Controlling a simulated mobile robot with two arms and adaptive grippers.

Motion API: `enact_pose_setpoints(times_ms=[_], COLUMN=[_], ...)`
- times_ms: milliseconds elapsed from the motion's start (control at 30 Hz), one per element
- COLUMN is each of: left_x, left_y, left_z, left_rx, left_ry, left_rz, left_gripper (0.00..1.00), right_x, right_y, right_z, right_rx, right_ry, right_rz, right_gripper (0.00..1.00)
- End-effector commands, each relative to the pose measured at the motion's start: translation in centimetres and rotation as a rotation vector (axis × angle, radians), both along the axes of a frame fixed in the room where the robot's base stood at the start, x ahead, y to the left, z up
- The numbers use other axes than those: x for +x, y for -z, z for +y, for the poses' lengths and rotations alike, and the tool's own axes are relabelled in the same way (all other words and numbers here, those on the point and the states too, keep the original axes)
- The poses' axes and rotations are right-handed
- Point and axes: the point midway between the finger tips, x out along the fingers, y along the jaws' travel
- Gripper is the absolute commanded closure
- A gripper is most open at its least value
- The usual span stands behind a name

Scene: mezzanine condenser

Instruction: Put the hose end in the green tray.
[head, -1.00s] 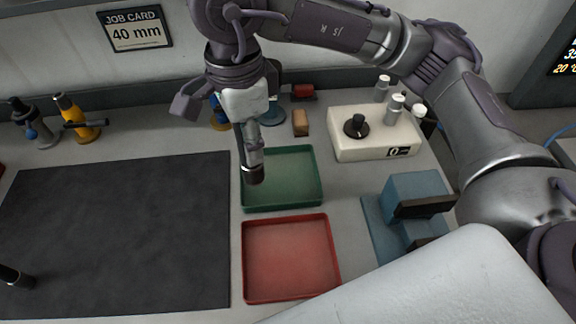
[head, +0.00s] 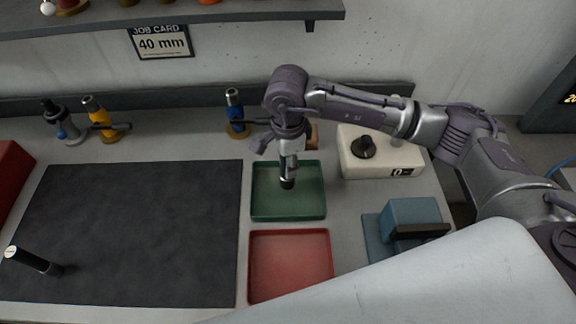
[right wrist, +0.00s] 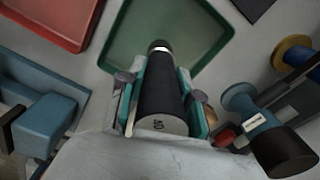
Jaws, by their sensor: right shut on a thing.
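The green tray (head: 257,203) lies on the bench right of the dark mat, and also shows in the right wrist view (right wrist: 213,52). My right gripper (head: 289,166) is shut on a black cylindrical hose end (right wrist: 160,97) with a silver band at its far tip. A marking on its near face looks like 40, upside down. In the head view the hose end (head: 288,183) hangs over the middle of the tray, tip down. I cannot tell whether it touches the tray floor. My left gripper is not in view.
A red tray (head: 290,265) lies in front of the green one. A blue block fixture (head: 410,216) and a white box with a knob (head: 372,163) stand to the right. Blue and yellow fittings stand behind.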

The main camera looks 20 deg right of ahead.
Motion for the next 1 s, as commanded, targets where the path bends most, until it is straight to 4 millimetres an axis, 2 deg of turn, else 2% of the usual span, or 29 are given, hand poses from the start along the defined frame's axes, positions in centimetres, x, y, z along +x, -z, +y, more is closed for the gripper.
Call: enact_pose_setpoints(times_ms=[133,300,400,767,800,933,1000], left_x=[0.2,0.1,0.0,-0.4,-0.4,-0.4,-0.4], left_y=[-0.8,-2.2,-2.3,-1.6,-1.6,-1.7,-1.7], left_z=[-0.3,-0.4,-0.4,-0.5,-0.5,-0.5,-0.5], left_rx=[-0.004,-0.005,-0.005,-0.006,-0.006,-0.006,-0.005], left_ry=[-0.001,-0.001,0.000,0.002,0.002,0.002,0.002], left_rz=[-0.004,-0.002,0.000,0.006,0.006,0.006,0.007], left_gripper=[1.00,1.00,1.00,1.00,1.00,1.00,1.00], right_x=[0.3,0.3,0.3,0.4,0.4,0.4,0.4], right_y=[0.8,3.3,4.1,4.7,4.7,4.6,4.6], right_z=[-0.2,-0.2,-0.1,-0.1,-0.2,-0.2,-0.2], right_rx=[0.000,0.000,0.000,0.001,0.000,0.000,0.000], right_ry=[0.000,0.000,-0.001,-0.001,-0.001,-0.001,-0.001], right_rz=[0.003,0.004,0.002,0.000,0.000,0.001,0.001], right_gripper=[1.00,1.00,1.00,1.00,0.65,0.43,0.42])
